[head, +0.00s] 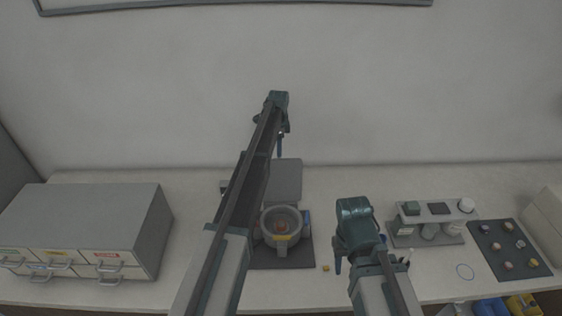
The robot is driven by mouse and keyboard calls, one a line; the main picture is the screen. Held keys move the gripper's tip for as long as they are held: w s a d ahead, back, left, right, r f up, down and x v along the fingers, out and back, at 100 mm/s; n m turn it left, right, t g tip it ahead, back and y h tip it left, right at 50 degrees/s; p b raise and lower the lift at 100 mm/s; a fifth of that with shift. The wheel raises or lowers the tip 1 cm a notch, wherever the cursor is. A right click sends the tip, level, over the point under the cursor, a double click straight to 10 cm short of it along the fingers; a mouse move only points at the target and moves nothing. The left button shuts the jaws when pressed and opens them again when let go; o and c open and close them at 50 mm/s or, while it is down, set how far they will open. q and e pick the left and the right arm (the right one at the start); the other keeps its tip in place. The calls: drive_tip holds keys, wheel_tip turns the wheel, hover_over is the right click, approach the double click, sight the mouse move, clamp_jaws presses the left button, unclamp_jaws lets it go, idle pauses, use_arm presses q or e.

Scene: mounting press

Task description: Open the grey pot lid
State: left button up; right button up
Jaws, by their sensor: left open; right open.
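The grey pot (281,243) stands on a dark base plate (265,262) in the middle of the table. Its round mouth is uncovered and something reddish-brown shows inside. A flat grey panel, seemingly the lid (285,178), is behind the pot, raised clear of the mouth. My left gripper (280,150) is open, high above and behind the pot near the panel's top edge; contact cannot be told. My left arm hides the pot's left side. My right gripper (340,266) is open to the right of the pot, low over the table, with its fingers partly hidden.
A grey drawer cabinet (88,221) stands at the left. At the right are a small rack (427,232) with containers and a dark tray (507,250) with several round pieces. A small yellow piece (326,268) lies right of the base plate. Blue and yellow bins are below the front edge.

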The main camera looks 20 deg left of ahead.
use_arm(q)
drive_tip(key=w, duration=0.1)
drive_tip(key=w+a, duration=0.1)
drive_tip(key=w, duration=0.1)
drive_tip(key=w+f, duration=0.1)
drive_tip(key=w, duration=0.1)
drive_tip(key=shift+w+a+f, duration=0.1)
drive_tip(key=shift+a, duration=0.1)
use_arm(e)
drive_tip(key=shift+w+a+f, duration=0.2)
drive_tip(key=shift+w+f, duration=0.1)
drive_tip(key=shift+f, duration=0.05)
use_arm(q)
wheel_tip(320, 180, up, 14)
drive_tip(key=p, duration=1.3)
drive_tip(key=shift+s, duration=0.45)
use_arm(e)
wheel_tip(320, 180, up, 14)
use_arm(q)
drive_tip(key=shift+d+f, duration=0.1)
use_arm(e)
drive_tip(key=shift+f, duration=0.1)
